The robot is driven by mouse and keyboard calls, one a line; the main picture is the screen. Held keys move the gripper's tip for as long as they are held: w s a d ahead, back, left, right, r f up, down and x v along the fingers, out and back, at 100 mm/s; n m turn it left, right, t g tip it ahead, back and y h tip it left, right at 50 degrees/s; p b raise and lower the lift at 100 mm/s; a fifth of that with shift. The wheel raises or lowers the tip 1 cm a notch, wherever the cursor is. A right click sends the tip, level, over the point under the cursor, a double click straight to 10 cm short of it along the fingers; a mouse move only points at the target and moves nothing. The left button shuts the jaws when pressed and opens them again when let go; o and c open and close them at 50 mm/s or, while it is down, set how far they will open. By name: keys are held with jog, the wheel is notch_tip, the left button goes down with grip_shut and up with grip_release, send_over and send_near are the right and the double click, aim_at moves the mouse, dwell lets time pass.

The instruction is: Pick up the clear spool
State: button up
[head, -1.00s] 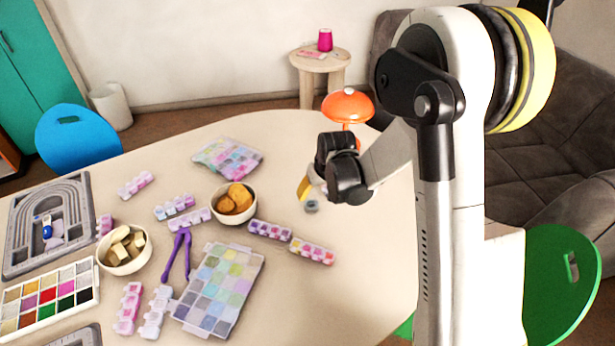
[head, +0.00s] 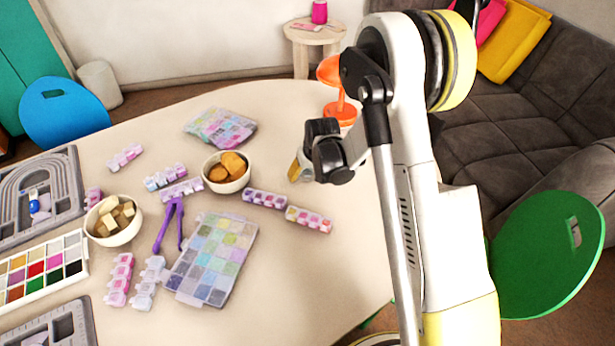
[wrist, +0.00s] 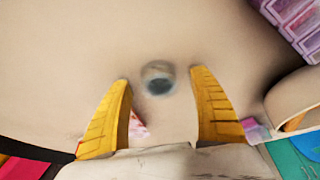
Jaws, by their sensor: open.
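The clear spool (wrist: 158,79) shows in the wrist view as a small round see-through piece with a dark grey centre, on the beige tabletop. My gripper (wrist: 161,82) has its two yellow fingers apart, with the spool in the picture between their tips and nothing held. I cannot tell how high the tips are above the table. In the head view my gripper (head: 297,172) is low over the right part of the table, and the spool is not visible there, seemingly hidden behind it.
An orange lamp (head: 340,108) stands beyond my gripper. A bowl of orange pieces (head: 217,175) and a purple-pink bead strip (head: 264,198) lie to the left. Bead boxes, a plier-like purple tool (head: 170,226) and trays crowd the left. The front right tabletop is clear.

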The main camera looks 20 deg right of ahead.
jog(key=shift+r, duration=0.1)
jog(key=c, duration=1)
jog(key=shift+c, duration=0.3)
jog(key=shift+r, duration=0.1)
